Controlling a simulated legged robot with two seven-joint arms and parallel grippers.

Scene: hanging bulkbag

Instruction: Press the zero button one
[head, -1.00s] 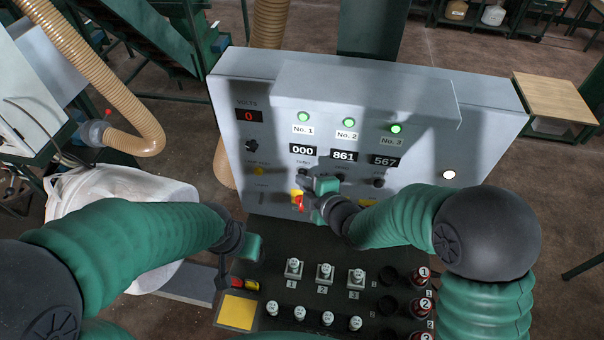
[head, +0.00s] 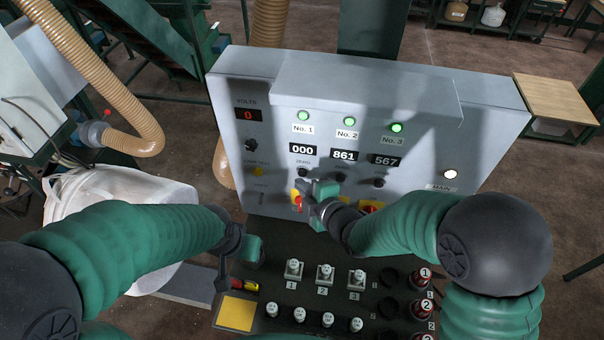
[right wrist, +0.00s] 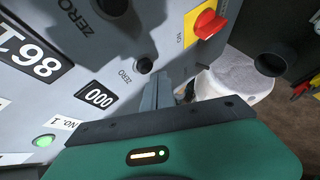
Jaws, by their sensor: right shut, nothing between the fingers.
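The first zero button (head: 302,172) is a small black knob under the 000 display (head: 302,149) on the grey panel. In the right wrist view the zero button (right wrist: 144,65) sits just past my fingertips, beside the word ZERO. My right gripper (head: 305,187) is shut and empty, close to the panel just below that button. In the right wrist view its grey fingers (right wrist: 160,84) point at the panel beside the button; I cannot tell whether they touch it. My left gripper (head: 252,250) hangs over the left of the lower console; its fingers are not clear.
Red-and-yellow switches (head: 297,201) lie just below the zero button. Other zero knobs sit under the 861 (head: 344,155) and 567 (head: 384,160) displays. The lower console (head: 300,250) carries several knobs and red buttons. A white bag (head: 120,190) stands at the left.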

